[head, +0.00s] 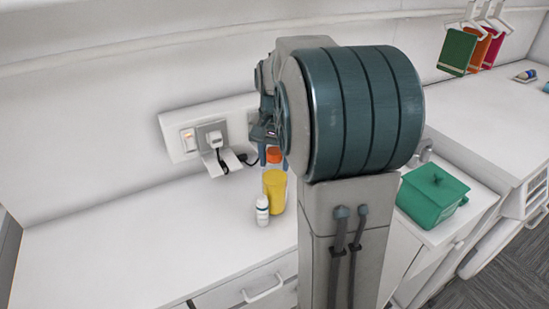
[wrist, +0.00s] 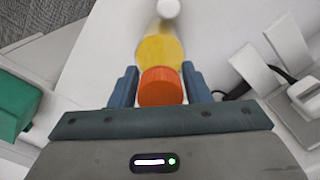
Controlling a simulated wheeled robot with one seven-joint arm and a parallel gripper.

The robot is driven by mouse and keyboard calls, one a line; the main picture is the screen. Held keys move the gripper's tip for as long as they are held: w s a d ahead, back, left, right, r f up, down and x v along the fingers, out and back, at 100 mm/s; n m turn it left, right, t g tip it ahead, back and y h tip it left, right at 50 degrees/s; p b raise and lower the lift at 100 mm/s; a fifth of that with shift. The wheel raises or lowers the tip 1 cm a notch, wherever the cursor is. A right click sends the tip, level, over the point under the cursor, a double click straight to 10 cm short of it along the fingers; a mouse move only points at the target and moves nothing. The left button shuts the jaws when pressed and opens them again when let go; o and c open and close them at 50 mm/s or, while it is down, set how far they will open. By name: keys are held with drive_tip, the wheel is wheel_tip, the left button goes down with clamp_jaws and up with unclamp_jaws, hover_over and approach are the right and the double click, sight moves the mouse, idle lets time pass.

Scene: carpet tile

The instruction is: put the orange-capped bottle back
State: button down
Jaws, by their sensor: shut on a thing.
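The bottle's orange cap (head: 273,155) shows between the fingers of my gripper (head: 274,161), near the wall. In the wrist view my gripper (wrist: 162,92) is shut on the orange-capped bottle (wrist: 161,86), with one blue-grey finger on each side of the cap.
A socket with a plug and cord (head: 212,138) is on the wall. A green box (head: 433,196) is right. The counter (head: 140,240) is clear at left.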

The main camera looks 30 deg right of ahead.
drive_tip(key=shift+f, duration=0.2)
drive_tip(key=shift+f, duration=0.2)
drive_tip(key=c, duration=0.7)
unclamp_jaws()
drive_tip(key=shift+c, duration=0.2)
drive_tip(key=shift+r, duration=0.1)
